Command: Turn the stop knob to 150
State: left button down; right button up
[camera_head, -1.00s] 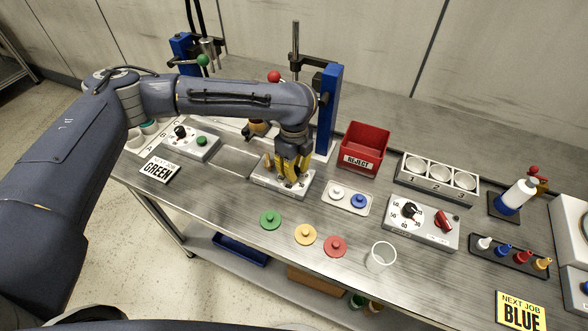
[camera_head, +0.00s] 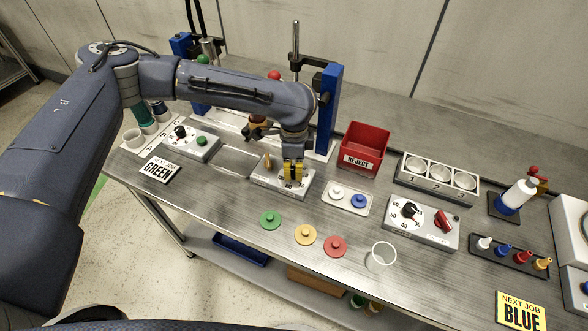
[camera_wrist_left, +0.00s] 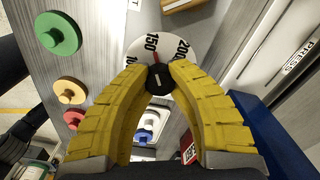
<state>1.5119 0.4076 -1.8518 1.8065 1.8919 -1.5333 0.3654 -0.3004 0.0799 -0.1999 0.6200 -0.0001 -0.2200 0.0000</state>
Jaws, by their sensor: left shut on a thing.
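My left gripper (camera_head: 292,182), with yellow fingers, points down over a light grey box (camera_head: 268,187) in the middle of the bench. In the wrist view, the left gripper (camera_wrist_left: 158,80) is shut on the small black stop knob (camera_wrist_left: 158,82), one fingertip on each side. A white dial (camera_wrist_left: 140,55) surrounds the knob, with 150 and 200 readable and another number partly hidden by a finger. A red mark lies between the knob and the dial edge, close to 150. In the head view the fingers hide the knob. My right gripper is not in view.
A red reject bin (camera_head: 364,150) and a blue post (camera_head: 328,105) stand close behind and right of the left gripper. Green (camera_head: 270,220), yellow (camera_head: 305,235) and red (camera_head: 335,246) lids lie in front. A timer box (camera_head: 422,222) sits to the right.

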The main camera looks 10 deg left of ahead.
aim_at(294, 169)
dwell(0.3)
pick_arm(q)
jog(key=c, duration=1.1)
grip_release()
jog(key=shift+o, duration=0.2)
jog(key=shift+r, duration=0.1)
notch_tip(294, 169, up, 12)
